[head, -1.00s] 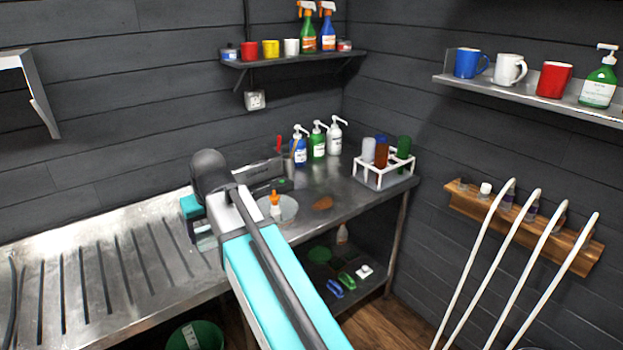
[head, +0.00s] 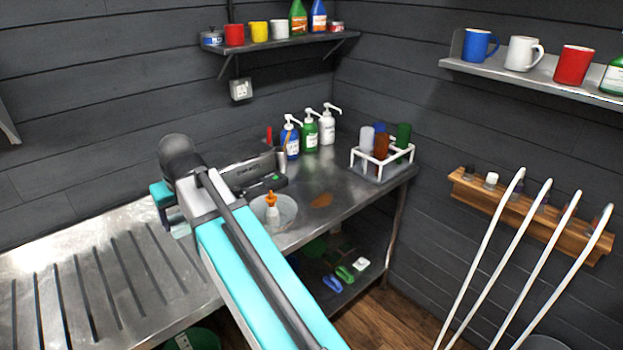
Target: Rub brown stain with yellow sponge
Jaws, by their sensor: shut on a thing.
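The brown stain (head: 321,200) is a small flat orange-brown patch on the steel worktop (head: 312,222), right of a round pale dish and in front of the bottle rack. Nothing covers it. I cannot make out a yellow sponge in this view. My arm, with its turquoise link, reaches in from the bottom to the bench left of the dish. Its far part bends down behind that link, so my gripper and anything in it are hidden.
A small bottle with an orange top (head: 272,207) stands at the round dish (head: 287,209). Behind are a dark metal box (head: 238,175) and pump bottles (head: 310,131). A white rack (head: 383,166) holds bottles at right. Bare worktop surrounds the stain. White curved pipes (head: 520,265) stand at right.

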